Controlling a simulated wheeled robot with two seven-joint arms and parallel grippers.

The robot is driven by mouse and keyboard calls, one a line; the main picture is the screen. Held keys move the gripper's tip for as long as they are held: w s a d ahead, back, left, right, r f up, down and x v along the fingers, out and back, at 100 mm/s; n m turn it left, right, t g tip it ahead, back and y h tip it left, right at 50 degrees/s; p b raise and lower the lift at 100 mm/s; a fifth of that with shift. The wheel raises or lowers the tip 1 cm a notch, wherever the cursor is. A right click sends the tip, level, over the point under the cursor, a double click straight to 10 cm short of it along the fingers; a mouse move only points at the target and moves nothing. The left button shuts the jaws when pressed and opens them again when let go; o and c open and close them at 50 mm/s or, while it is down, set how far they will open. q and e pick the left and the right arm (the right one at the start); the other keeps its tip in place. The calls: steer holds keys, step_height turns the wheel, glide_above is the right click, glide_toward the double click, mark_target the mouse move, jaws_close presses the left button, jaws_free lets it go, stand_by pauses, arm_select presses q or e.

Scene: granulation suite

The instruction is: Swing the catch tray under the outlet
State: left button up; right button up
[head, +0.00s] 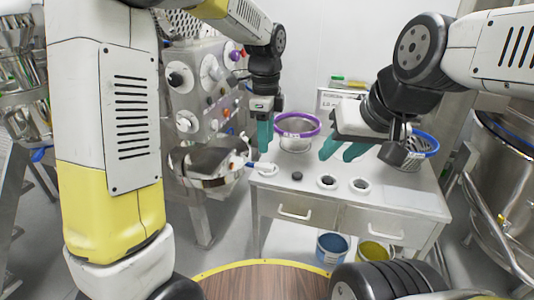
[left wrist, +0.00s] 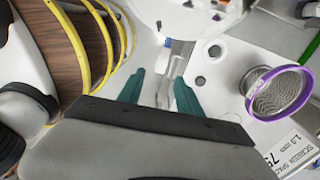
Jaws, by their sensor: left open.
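The granulator (head: 203,92), a grey panel with knobs, stands at the left in the head view. Below its panel is a metal rounded body (head: 208,160), from which a small pale arm ends in a white oval piece (head: 262,169) by the bench's left edge; I cannot tell for sure which part is the catch tray or the outlet. My left gripper (head: 265,150) points down just above that piece, open and empty. In the left wrist view a grey metal bar (left wrist: 178,62) shows between and beyond its fingertips (left wrist: 160,92). My right gripper (head: 342,152) is open and empty over the bench.
Blue (head: 332,247) and yellow (head: 374,252) buckets stand below. A steel vessel (head: 500,170) is at the right.

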mark_target(268, 166)
arm_select(q)
steer(key=shift+w+d+f, duration=0.2)
steer(key=shift+w+f, duration=0.05)
steer(key=shift+f, duration=0.15)
step_height(268, 166, down, 7)
steer(key=shift+f, duration=0.2)
jaws_close()
stand_by(1.3)
